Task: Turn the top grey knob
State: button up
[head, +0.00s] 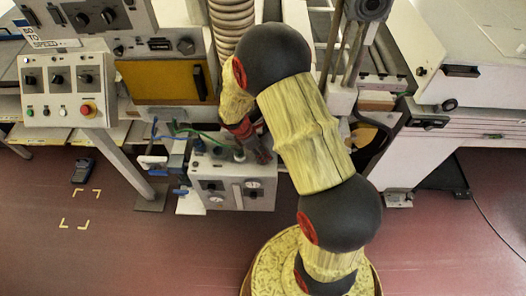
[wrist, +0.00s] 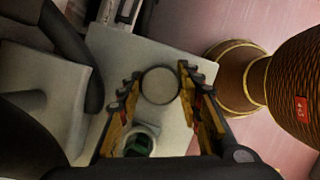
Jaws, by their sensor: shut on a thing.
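The top grey knob (wrist: 159,86) is a round, pale grey cap on the top face of a grey control box (wrist: 190,62). My gripper (wrist: 159,78) is shut on this knob, with one fingertip on each side of it in the wrist view. In the head view the grey control box (head: 235,198) stands low in the middle, with gauges and small dark knobs on its front. My gripper (head: 262,151) reaches down at its top right edge. The gripper and wrist hide most of the held knob there.
A green hose fitting in a pale ring (wrist: 138,142) sits close beside the fingers. A button panel (head: 67,88) stands at the left. The red floor (head: 130,250) is clear at front left.

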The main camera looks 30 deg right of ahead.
jog(key=m+g+p, duration=0.1)
jog(key=m, duration=0.2)
jog(key=shift+p, duration=0.4)
jog(key=shift+m+g+y+p, duration=0.5)
jog(key=shift+m+g+p, duration=0.1)
jog(key=shift+m, duration=0.9)
jog(key=o, duration=1.2)
jog(key=shift+c, duration=0.2)
jog(key=v, duration=0.7)
jog(key=shift+r, duration=0.25)
